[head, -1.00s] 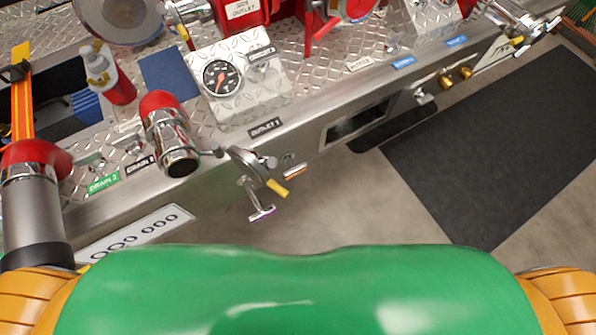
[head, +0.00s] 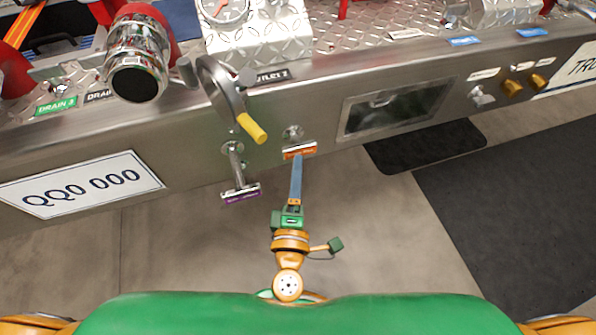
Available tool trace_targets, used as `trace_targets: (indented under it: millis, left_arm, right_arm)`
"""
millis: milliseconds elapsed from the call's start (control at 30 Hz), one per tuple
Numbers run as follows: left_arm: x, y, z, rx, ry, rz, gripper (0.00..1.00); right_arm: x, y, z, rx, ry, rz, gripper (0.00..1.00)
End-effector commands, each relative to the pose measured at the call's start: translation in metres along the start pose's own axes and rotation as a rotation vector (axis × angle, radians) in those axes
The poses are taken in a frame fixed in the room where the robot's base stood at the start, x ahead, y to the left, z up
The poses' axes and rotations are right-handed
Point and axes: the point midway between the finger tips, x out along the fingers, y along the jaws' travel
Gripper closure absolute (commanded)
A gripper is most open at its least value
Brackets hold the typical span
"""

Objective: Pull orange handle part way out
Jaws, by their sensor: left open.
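The orange handle (head: 299,150) is a small orange-labelled T-bar on the front of the steel panel, right of the yellow-tipped lever. In the head view my left gripper (head: 297,165) comes up from below at the middle. Its grey-blue fingers reach to just below the orange handle. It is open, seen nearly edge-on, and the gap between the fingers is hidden. I cannot tell whether the fingertips touch the handle. My right gripper is not in view.
A purple-labelled T-handle (head: 241,193) sticks out on a rod to the left. The yellow-tipped lever (head: 251,128) hangs above it. A capped chrome outlet (head: 138,62), a number plate (head: 80,186) and a dark panel window (head: 396,108) are nearby. Open floor lies below.

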Motion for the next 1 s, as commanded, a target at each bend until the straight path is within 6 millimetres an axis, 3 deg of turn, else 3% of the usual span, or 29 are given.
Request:
trace_targets:
  millis: [300, 600, 633, 867, 900, 1000]
  left_arm:
    - [0.058, 0.004, -0.001, 0.0, 0.002, 0.002, 0.3]
    - [0.066, 0.004, 0.0, 0.001, 0.001, -0.001, 0.3]
    - [0.066, 0.004, 0.0, 0.001, 0.001, -0.001, 0.33]
    - [0.066, 0.004, -0.001, 0.001, 0.001, -0.001, 0.95]
    - [0.066, 0.004, -0.001, 0.001, 0.001, -0.001, 1.0]
    - [0.066, 0.004, -0.001, 0.002, 0.001, -0.001, 1.0]
  right_arm:
    - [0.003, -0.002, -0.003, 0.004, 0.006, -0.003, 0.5]
    - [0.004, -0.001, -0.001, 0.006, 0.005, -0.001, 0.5]
    - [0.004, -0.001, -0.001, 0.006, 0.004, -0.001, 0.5]
    - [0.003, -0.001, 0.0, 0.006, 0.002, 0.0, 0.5]
    - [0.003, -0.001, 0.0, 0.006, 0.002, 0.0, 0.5]
    - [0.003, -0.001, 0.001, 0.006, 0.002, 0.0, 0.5]
